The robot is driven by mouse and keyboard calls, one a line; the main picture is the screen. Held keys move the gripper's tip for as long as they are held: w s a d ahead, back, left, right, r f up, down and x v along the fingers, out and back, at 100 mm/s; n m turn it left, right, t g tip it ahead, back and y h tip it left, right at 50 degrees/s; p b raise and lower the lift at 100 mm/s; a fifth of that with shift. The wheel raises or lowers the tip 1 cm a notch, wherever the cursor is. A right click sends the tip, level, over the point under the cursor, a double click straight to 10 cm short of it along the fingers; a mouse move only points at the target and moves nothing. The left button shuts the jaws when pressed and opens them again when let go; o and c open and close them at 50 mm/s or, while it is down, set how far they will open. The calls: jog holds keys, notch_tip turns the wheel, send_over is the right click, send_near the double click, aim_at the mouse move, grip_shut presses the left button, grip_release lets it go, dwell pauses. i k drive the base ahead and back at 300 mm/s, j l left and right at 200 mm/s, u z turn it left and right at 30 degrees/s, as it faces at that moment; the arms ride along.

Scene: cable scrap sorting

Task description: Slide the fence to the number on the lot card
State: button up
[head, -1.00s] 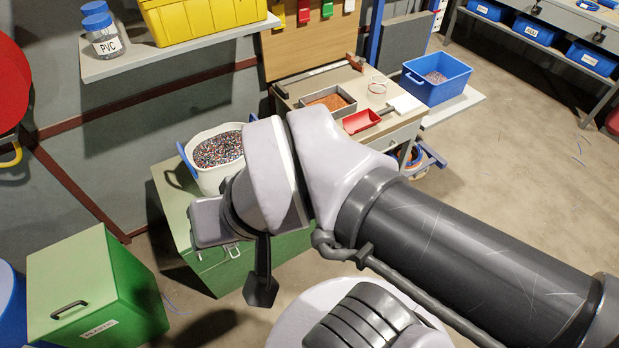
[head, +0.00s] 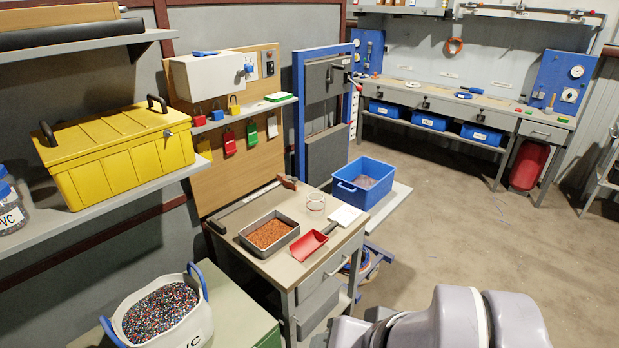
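I cannot make out a fence or a lot card for certain in the head view. A white card or pad (head: 346,215) lies on the small wooden-topped table (head: 289,262), with no number that I can read. A dark flat bar (head: 248,205) runs along the table's back edge, with a brown piece (head: 289,182) at its right end. My gripper is out of view. Only the grey upper part of my arm shows at the bottom right.
On the table are a tray of copper granules (head: 268,235) and a red scoop (head: 309,244). A blue bin (head: 363,182) stands behind. A white tub (head: 201,324) of mixed granules is at the bottom left. A workbench (head: 440,100) lines the back. Floor at right is clear.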

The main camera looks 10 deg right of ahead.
aim_at(293, 184)
jog(key=i+l, duration=0.25)
jog(key=i, duration=0.25)
jog(key=i+l, duration=0.3)
jog(key=i, duration=0.25)
jog(key=i+l+u, duration=0.1)
jog(key=i+l, duration=0.15)
jog(key=i, duration=0.25)
jog(key=i+l, duration=0.3)
jog(key=i, duration=0.2)
